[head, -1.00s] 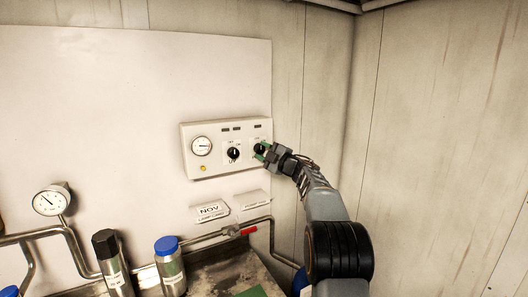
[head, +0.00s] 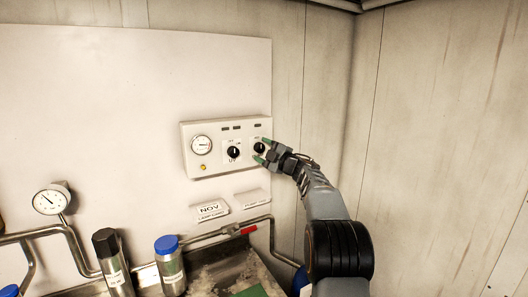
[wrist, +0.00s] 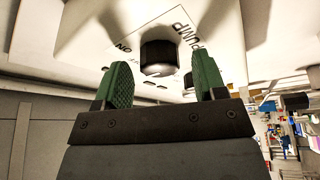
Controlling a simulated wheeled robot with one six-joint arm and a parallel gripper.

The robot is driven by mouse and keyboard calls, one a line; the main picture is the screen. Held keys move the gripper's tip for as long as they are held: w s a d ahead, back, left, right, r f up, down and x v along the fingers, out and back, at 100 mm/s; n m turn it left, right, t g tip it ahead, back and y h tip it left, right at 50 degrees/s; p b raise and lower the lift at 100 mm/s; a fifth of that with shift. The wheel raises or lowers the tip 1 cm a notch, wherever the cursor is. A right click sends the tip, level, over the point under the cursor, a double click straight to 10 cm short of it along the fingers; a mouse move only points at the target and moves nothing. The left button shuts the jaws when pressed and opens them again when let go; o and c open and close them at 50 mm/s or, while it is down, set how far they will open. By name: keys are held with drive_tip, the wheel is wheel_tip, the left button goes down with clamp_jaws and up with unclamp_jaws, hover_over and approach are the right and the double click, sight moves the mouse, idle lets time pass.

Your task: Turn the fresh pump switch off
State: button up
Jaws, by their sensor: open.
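A white control panel (head: 184,148) is on the wall in the head view. It carries a left black knob marked UV (head: 233,152) and a right black knob (head: 259,147). In the wrist view the right knob (wrist: 158,57) sits on a plate marked PUMP, with ON to its left; its pointer position cannot be told clearly. My gripper (head: 263,152) has green fingertips and is open at the panel's right end. In the wrist view my gripper (wrist: 161,83) has a fingertip to each side of the knob, with gaps, and holds nothing.
A round gauge (head: 201,146) and a small yellow light (head: 203,167) are on the panel's left. Below are pipes with a red-handled valve (head: 249,230), a blue-capped bottle (head: 170,268) and a black-capped bottle (head: 112,263). The right wall is bare.

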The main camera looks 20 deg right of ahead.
drive_tip(key=b+v, duration=0.4)
drive_tip(key=v, duration=0.9)
drive_tip(key=shift+s+d+b, duration=0.2)
drive_tip(key=shift+s+b, duration=0.1)
drive_tip(key=shift+b, duration=0.1)
